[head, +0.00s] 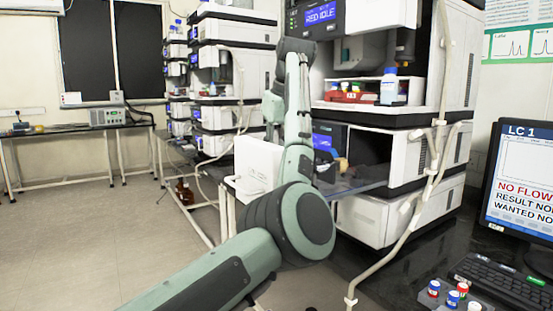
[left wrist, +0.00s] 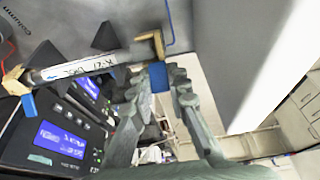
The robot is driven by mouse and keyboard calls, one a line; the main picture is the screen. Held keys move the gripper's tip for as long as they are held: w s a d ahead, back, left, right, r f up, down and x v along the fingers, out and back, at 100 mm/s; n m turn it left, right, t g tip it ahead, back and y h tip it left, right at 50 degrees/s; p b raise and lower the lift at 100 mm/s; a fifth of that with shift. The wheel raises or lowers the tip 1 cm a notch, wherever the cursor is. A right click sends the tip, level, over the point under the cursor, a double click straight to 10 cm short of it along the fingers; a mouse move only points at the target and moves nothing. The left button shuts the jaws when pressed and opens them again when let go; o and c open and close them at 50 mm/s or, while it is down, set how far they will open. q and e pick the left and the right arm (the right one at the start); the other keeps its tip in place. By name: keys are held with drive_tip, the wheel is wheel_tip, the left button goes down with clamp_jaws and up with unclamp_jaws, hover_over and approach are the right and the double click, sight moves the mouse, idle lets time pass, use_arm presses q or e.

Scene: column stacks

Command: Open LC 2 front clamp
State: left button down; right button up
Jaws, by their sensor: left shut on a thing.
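My left gripper (left wrist: 158,82) is shut on a small blue piece (left wrist: 160,77) below a brass elbow fitting (left wrist: 152,45) at the right end of a column (left wrist: 75,68). The column is a grey tube with a handwritten label. A second brass fitting (left wrist: 14,79) with a blue piece (left wrist: 29,105) is at its other end. Two black wedge-shaped holders (left wrist: 105,36) stand along the column; I cannot tell whether either clamp is open. In the head view my left arm (head: 298,110) reaches up before the instrument stacks, its fingertips hidden. My right gripper is not in view.
An instrument stack (head: 380,205) with an open dark compartment and a projecting clear panel stands close on the right. Another stack (head: 235,60) is behind my arm. A monitor marked LC 1 (head: 520,180) and vials (head: 450,297) are right. The left floor (head: 70,220) is clear.

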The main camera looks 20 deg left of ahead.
use_arm(q)
drive_tip(key=shift+w+a+f+g+h, duration=0.2)
drive_tip(key=shift+a+g+h, duration=0.1)
drive_tip(key=shift+g+h, duration=0.35)
drive_tip(key=shift+w+a+f+g+h, duration=0.2)
drive_tip(key=shift+g+h, duration=0.25)
drive_tip(key=shift+h, duration=0.3)
drive_tip(key=shift+f+h, duration=0.15)
drive_tip(key=shift+h, duration=0.15)
drive_tip(key=c, duration=1.4)
unclamp_jaws()
drive_tip(key=shift+a, duration=0.1)
drive_tip(key=shift+c, duration=0.2)
drive_tip(key=shift+d, duration=0.2)
